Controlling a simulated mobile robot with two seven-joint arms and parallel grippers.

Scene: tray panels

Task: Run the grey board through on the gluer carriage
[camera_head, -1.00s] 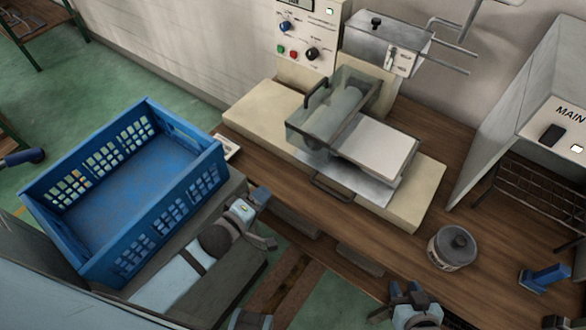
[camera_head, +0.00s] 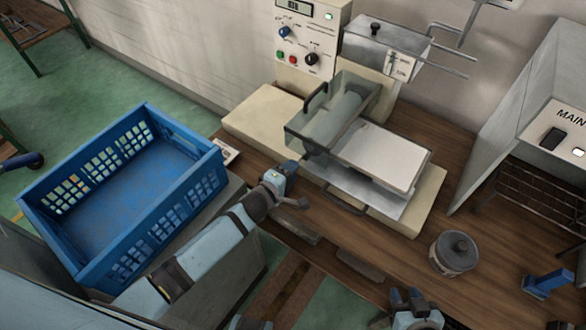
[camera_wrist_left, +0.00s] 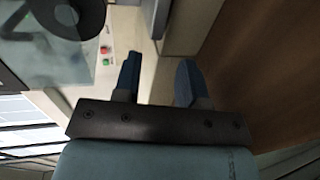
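The grey board (camera_head: 382,153), pale and flat, lies on the metal gluer carriage (camera_head: 367,187), right of the clear guard (camera_head: 327,130). Its left end is near the roller (camera_head: 346,107) under the guard. A dark handle (camera_head: 343,201) is on the carriage's front edge. My left gripper (camera_head: 297,185) is just left of the carriage, in front of the guard. In the left wrist view its two blue fingers (camera_wrist_left: 158,82) are apart with nothing between them; whether it touches the carriage is unclear. My right gripper (camera_head: 414,297) is at the bottom edge, partly cut off.
A blue crate (camera_head: 75,255) stands at left, beside the bench. The gluer's control panel (camera_head: 307,45) is behind the guard. A lidded pot (camera_head: 453,268) and a blue tool (camera_head: 547,281) are at right, near the MAIN cabinet (camera_head: 520,110). Open bench lies between pot and gluer.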

